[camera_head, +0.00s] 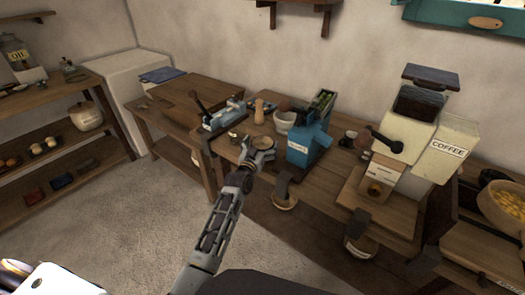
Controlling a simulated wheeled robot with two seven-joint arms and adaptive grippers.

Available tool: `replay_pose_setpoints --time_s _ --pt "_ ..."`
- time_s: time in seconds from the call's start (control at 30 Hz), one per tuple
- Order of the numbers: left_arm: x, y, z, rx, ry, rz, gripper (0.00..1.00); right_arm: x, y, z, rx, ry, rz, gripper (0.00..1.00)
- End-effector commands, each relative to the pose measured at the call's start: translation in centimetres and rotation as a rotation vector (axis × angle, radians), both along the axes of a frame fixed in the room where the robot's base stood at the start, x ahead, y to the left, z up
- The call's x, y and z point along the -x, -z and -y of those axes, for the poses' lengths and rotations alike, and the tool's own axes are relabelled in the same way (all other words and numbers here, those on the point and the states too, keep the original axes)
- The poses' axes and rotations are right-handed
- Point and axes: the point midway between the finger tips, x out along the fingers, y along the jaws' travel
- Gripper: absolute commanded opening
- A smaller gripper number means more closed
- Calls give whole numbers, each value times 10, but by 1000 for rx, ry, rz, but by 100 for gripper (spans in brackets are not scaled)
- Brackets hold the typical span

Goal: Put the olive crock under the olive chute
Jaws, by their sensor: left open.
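A blue machine (308,142) with a small unreadable label and green contents in its top hopper stands on the middle of the wooden bench. A dark curved chute (281,184) hangs at its front. A round pale-rimmed vessel (286,203) sits low beneath this chute; it may be the olive crock, but I cannot tell for certain. My left gripper (257,147) is open, just left of the blue machine and over the bench. I see nothing held between its fingers. My right gripper is not in view.
A coffee grinder (408,135) stands to the right, with a second dark chute (358,223) and vessel (359,247) in front. A mortar (285,122) stands behind my gripper. A crank-handled device (222,113) is left. A yellow-filled bowl (503,208) is far right.

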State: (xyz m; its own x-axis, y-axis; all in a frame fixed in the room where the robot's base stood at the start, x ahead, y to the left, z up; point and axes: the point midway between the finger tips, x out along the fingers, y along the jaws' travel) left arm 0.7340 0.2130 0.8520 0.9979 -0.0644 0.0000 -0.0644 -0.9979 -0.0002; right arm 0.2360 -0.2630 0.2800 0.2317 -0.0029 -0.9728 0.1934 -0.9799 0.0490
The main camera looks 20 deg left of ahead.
Motion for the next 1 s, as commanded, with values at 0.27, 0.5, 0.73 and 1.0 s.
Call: replay_pose_setpoints --time_s 0.27,0.5,0.73,1.0 --pt "-6 0 0 0 0 0 100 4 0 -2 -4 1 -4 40" --pt "-6 0 0 0 0 0 100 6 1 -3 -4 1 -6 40" --pt "-6 0 0 0 0 0 87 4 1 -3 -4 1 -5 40" --pt "-6 0 0 0 0 0 52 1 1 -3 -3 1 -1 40"
